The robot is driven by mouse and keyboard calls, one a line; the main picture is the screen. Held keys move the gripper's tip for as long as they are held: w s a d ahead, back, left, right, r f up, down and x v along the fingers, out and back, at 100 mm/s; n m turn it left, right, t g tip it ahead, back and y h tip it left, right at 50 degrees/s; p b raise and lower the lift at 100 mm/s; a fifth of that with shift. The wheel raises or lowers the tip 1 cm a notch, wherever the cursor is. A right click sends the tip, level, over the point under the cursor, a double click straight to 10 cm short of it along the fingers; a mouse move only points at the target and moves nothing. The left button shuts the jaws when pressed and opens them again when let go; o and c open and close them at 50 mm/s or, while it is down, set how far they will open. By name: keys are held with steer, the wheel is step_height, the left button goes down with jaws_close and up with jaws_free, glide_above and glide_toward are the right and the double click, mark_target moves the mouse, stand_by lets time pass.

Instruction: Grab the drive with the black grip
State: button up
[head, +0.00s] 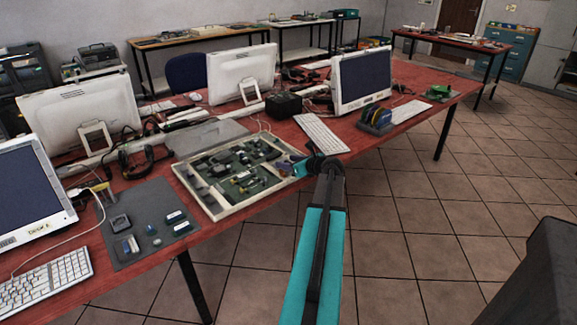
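Several small dark and blue items lie on a grey mat (138,207) at the table's front left. They include a black block (120,222), a small blue-and-dark piece (130,246) and flat dark pieces with pale labels (176,215). They are too small to tell which one is a drive with a black grip. My teal and black arm reaches up from the bottom. My gripper (300,167) is at the right corner of a shallow pale-rimmed tray (232,213), well to the right of the mat. Its fingers are too small and dark to read.
The tray holds several small electronic parts. Monitors (362,80), keyboards (322,133) and a dark box (284,104) crowd the red table (90,262). Black cables (140,160) lie behind the mat. Open tiled floor lies to the right.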

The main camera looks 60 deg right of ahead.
steer(key=shift+r, duration=0.1)
steer(key=shift+r, duration=1.65)
steer(key=s+d, duration=0.3)
steer(key=s, duration=0.4)
steer(key=s+d+r+b, duration=0.1)
steer(key=s+d, duration=0.3)
steer(key=s, duration=0.3)
steer(key=shift+s+r, duration=0.15)
steer(key=shift+r, duration=0.15)
steer(key=shift+d, duration=0.1)
